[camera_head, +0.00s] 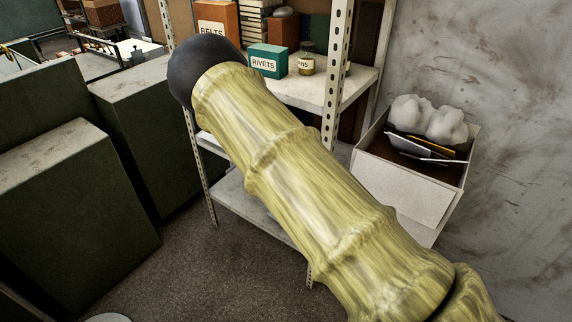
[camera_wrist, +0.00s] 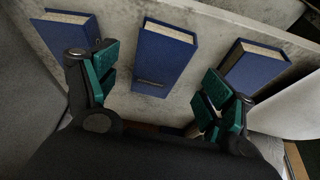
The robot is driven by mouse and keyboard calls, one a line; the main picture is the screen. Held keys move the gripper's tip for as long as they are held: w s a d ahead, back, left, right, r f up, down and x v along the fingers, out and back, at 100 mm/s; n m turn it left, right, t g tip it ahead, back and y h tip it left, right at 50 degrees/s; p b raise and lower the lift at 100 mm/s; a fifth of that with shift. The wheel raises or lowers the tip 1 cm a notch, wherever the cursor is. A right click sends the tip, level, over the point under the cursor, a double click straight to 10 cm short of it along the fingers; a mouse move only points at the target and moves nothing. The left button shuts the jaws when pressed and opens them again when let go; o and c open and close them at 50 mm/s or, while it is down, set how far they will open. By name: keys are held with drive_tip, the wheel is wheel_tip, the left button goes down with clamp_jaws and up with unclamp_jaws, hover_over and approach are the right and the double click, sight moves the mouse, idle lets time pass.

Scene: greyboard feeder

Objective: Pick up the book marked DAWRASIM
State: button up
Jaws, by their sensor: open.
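Three blue books lie on a pale shelf in the wrist view: a left book (camera_wrist: 68,33), a middle book (camera_wrist: 163,58) and a right book (camera_wrist: 258,66). The middle one has a small dark label with lettering too small to read. I cannot tell which book is marked DAWRASIM. My gripper (camera_wrist: 158,90) is open, with teal finger pads on either side of the middle book's lower part. Nothing is held. The left finger overlaps the left book's edge, and the right finger covers part of the right book. The head view shows neither the books nor the gripper.
In the head view, a shelf unit (camera_head: 335,90) holds a teal RIVETS box (camera_head: 268,60), an orange BELTS box (camera_head: 216,22) and a jar (camera_head: 306,64). A white bin (camera_head: 405,190) with papers stands at right. Dark green cabinets (camera_head: 70,215) stand at left. Some floor (camera_head: 215,275) is clear.

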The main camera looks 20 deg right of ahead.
drive_tip(key=shift+x, duration=1.7)
drive_tip(key=c, duration=1.2)
